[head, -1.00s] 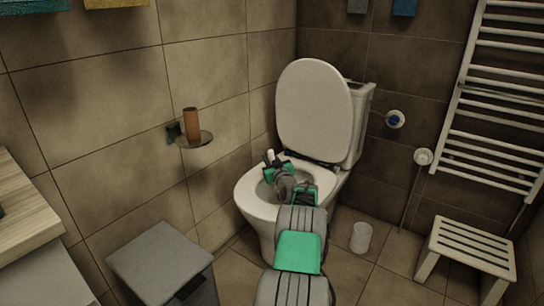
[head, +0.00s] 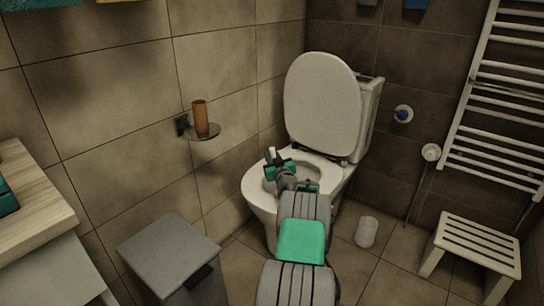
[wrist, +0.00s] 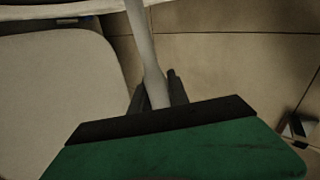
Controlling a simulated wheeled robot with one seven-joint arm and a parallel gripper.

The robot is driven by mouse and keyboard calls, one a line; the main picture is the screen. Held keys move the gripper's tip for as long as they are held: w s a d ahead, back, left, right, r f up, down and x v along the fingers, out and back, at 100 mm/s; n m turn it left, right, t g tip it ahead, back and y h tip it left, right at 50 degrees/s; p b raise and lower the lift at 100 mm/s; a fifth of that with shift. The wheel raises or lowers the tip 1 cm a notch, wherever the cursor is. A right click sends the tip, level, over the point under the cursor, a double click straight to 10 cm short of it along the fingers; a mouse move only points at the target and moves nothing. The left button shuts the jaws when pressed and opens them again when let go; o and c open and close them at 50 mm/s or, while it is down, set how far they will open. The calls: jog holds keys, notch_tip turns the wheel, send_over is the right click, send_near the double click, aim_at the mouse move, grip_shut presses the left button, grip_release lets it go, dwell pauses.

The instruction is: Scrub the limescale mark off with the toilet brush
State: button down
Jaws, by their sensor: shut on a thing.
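My gripper (head: 276,166) is over the open toilet bowl (head: 259,207), near its left back side. It is shut on the toilet brush, whose white handle (head: 271,153) sticks up past the fingers. In the wrist view the white handle (wrist: 143,45) runs between the two dark fingertips (wrist: 157,93). The brush head is hidden, so I cannot tell whether it touches the bowl. I cannot make out the limescale mark; my arm and gripper cover much of the bowl.
The raised toilet lid (head: 325,104) stands behind the bowl. A white cup-like container (head: 366,231) is on the floor to the right. A grey bin (head: 168,250) stands left, a slatted stool (head: 472,246) right. A wall shelf (head: 203,133) holds a brown cylinder (head: 199,117).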

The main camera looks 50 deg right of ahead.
jog(key=d+b, duration=0.1)
jog(key=s+d, duration=0.1)
jog(key=d, duration=0.1)
jog(key=shift+d+b, duration=0.15)
jog(key=shift+b, duration=0.25)
jog(key=shift+r, duration=0.1)
notch_tip(320, 180, up, 24)
jog(key=p, duration=0.8)
jog(key=shift+p, duration=0.3)
dwell(0.3)
